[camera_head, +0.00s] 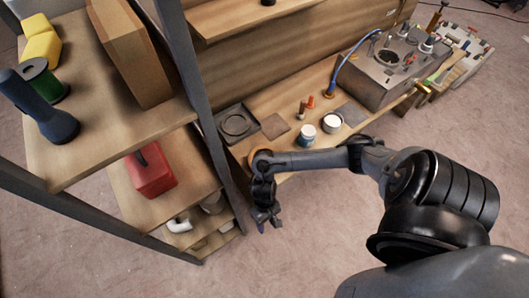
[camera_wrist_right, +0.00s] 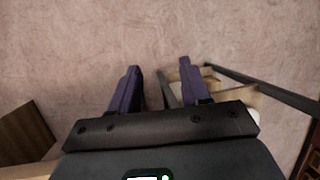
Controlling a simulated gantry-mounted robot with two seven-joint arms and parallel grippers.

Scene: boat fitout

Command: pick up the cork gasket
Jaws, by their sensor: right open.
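My right gripper (camera_head: 265,219) hangs over the floor, just off the near left corner of the workbench and right of the shelf rack. In the right wrist view its two purple fingers (camera_wrist_right: 159,80) stand apart, with only carpet between their tips. A tan, ring-like curved edge (camera_head: 254,155) shows on the bench's left end, partly hidden behind my right wrist. It may be the cork gasket, but I cannot tell for sure. A dark square tray (camera_head: 220,117) with a round shape in it lies just behind. My left gripper is not in view.
The workbench (camera_head: 288,104) holds a flat brown square (camera_head: 275,126), two small pots (camera_head: 307,135) and a grey machine box (camera_head: 383,66). The shelf rack's post (camera_head: 192,70) stands close left of my gripper. A red can (camera_head: 151,172) sits on a lower shelf. Open carpet lies in front.

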